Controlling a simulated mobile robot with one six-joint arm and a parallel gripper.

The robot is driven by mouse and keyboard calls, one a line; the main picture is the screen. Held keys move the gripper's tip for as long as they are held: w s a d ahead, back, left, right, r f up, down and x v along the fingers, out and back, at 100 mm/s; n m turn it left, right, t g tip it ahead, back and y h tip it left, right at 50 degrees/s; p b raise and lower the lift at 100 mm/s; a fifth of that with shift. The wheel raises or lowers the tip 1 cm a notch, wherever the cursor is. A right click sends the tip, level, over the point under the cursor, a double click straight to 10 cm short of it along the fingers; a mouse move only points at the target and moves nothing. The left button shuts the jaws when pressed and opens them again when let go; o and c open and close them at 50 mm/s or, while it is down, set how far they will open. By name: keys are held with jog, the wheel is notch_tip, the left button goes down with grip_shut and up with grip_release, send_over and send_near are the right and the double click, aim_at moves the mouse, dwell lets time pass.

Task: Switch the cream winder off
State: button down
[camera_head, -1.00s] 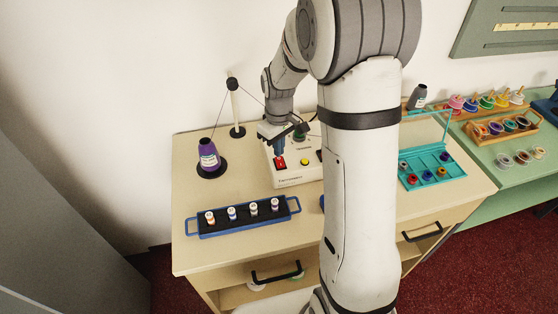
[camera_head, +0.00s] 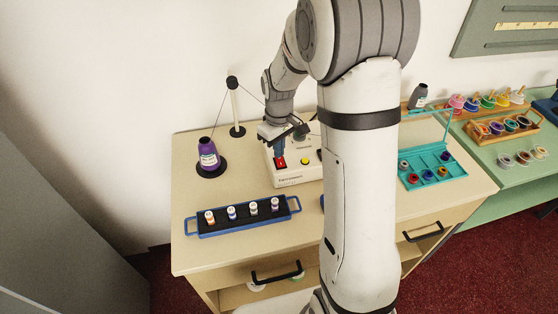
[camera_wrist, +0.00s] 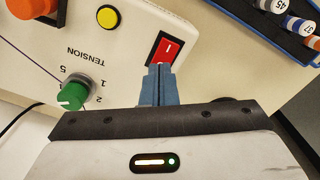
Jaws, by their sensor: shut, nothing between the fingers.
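The cream winder (camera_head: 298,178) stands on the counter, partly hidden behind my arm in the head view. Its red rocker switch (camera_head: 281,162) is on the front left of its top. In the wrist view the red switch (camera_wrist: 165,50) shows a white line mark. My gripper (camera_wrist: 160,72) is shut and empty, with its blue fingertips at the near edge of the switch. I cannot tell whether they touch it. A yellow button (camera_wrist: 108,17) and a green tension knob (camera_wrist: 72,95) are also on the winder.
A purple thread cone (camera_head: 208,154) stands left of the winder. A blue tray (camera_head: 243,224) with several spools lies in front. A teal case (camera_head: 433,177) is open on the right.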

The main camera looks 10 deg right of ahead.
jog(key=shift+f+b, duration=0.3)
jog(key=shift+f, duration=0.15)
jog(key=shift+r+p, duration=2.4)
jog(key=shift+r, duration=1.15)
